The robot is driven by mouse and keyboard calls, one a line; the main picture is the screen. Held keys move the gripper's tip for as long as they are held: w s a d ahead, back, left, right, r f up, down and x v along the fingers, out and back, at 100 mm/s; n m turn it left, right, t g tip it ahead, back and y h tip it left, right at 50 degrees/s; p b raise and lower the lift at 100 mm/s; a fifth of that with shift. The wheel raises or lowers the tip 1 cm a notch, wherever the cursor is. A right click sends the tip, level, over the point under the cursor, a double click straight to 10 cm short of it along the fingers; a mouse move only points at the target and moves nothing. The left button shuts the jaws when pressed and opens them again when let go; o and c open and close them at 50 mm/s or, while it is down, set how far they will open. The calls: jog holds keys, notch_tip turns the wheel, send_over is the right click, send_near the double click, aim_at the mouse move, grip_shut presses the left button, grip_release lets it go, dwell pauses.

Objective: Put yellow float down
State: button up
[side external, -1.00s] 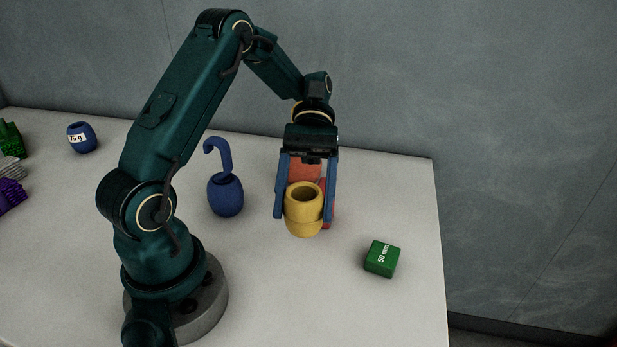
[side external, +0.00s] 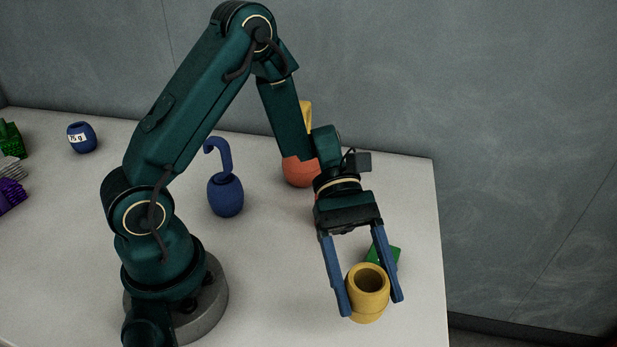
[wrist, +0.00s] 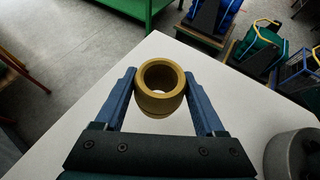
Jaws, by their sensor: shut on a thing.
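The yellow float (side external: 367,299) is a short ringed barrel with a hole through its top. My gripper (side external: 372,303) is shut on it, one blue finger on each side, near the front right of the table. In the wrist view the yellow float (wrist: 161,101) sits upright between the fingertips of my gripper (wrist: 162,93). I cannot tell whether its base touches the table (side external: 270,290).
A green block (side external: 393,254) is partly hidden just behind the float. An orange-red object (side external: 299,172) with a yellow part stands behind my arm. A blue hooked float (side external: 226,194) and a blue "75 g" float (side external: 82,138) stand further left.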

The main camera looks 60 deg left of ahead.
aim_at(364, 306)
jog(key=shift+d+f, duration=0.2)
jog(key=shift+f, duration=1.95)
jog(key=shift+f, duration=0.15)
jog(key=o, duration=1.3)
